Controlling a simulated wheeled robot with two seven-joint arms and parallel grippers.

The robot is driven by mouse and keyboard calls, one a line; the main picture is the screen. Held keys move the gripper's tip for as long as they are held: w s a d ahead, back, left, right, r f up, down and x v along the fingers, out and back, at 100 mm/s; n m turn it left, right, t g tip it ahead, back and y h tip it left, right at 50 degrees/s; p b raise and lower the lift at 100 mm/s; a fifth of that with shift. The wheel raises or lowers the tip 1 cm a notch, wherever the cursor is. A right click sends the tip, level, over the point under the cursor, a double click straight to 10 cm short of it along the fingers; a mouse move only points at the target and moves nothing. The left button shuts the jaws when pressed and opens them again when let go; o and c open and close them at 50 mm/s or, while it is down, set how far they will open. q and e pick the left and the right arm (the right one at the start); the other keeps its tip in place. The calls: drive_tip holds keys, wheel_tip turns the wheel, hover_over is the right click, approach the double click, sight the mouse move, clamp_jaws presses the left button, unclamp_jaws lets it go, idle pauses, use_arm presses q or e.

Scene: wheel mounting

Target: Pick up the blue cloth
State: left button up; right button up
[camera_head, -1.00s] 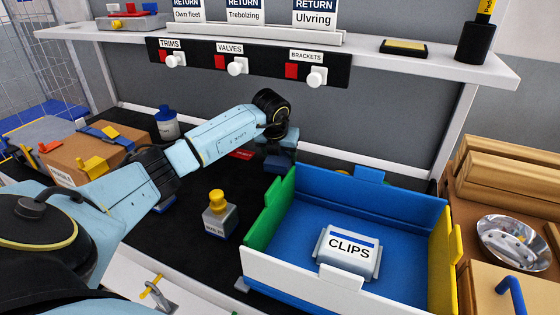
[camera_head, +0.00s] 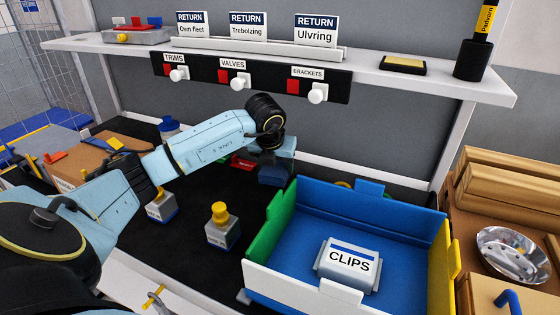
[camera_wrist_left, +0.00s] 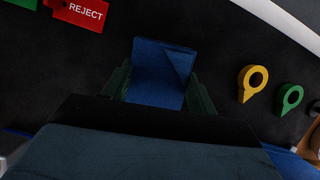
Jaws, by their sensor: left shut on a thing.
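The blue cloth (camera_wrist_left: 160,72) shows in the left wrist view as a folded dark blue square between the two fingers. My left gripper (camera_wrist_left: 158,95) is shut on it. In the head view the cloth (camera_head: 273,175) is a dark blue patch under my left gripper (camera_head: 275,162), behind the blue bin's back left corner. The gripper body hides part of the cloth. Whether the cloth touches the black mat is hard to tell. My right gripper is not in view.
The bin (camera_head: 400,285) with a CLIPS box (camera_head: 348,262) stands in front right of the gripper. A red REJECT tag (camera_wrist_left: 78,13), a yellow tag (camera_wrist_left: 252,82) and a green tag (camera_wrist_left: 290,97) lie nearby. A shelf (camera_head: 370,75) runs above the back.

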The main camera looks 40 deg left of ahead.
use_arm(q)
drive_tip(key=s+d+r+p, duration=0.1)
drive_tip(key=s+d+r, duration=0.3)
drive_tip(key=s, duration=0.4)
drive_tip(key=shift+r, duration=0.3)
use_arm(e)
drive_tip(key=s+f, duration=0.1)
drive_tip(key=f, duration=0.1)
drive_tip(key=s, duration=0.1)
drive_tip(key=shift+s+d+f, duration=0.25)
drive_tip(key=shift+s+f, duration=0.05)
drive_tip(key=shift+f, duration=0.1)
